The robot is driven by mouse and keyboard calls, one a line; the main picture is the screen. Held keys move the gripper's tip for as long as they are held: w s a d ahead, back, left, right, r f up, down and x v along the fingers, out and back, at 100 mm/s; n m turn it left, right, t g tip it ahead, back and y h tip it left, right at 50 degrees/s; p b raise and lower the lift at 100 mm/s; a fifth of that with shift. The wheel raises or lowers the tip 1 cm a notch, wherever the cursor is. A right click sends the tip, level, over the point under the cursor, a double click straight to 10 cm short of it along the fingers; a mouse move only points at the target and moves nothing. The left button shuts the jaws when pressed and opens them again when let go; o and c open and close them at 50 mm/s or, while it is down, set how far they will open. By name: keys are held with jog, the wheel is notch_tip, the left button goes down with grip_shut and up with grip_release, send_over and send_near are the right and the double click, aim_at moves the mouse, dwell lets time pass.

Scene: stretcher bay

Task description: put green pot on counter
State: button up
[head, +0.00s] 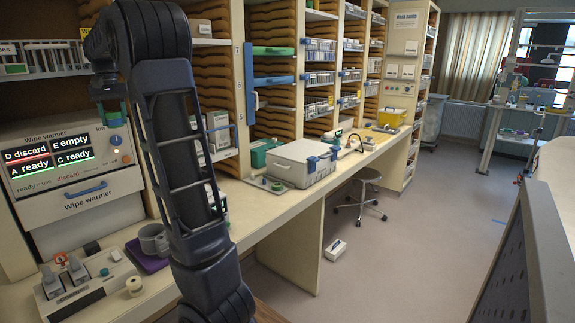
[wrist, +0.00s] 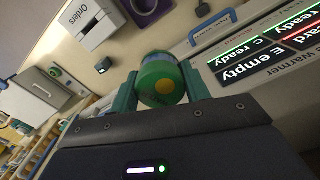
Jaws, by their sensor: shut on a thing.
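The green pot (wrist: 162,78) is a small round container with a yellow dot on its end. It sits between the two teal fingers of my gripper (wrist: 160,88) in the wrist view. The gripper is shut on it. In the head view my gripper (head: 111,114) is at the left, in front of the wipe warmer and above the counter's near end; my arm partly hides this area. The cream counter (head: 262,208) runs from the lower left toward the back.
The wipe warmer (head: 82,200) has a lit screen and a blue handle. A grey mug (head: 154,240) stands on a purple mat on the counter. A two-lever device (head: 78,284) and a small roll (head: 134,286) sit nearby. A white box (head: 303,163) stands farther along.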

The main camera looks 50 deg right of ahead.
jog(key=d+f+m, duration=0.1)
jog(key=d, duration=0.5)
jog(key=m, duration=0.4)
send_over(243, 196)
notch_tip(243, 196, down, 39)
jog(key=shift+f, duration=2.5)
jog(key=shift+f, duration=0.1)
jog(key=o, duration=0.8)
jog(key=shift+o, duration=1)
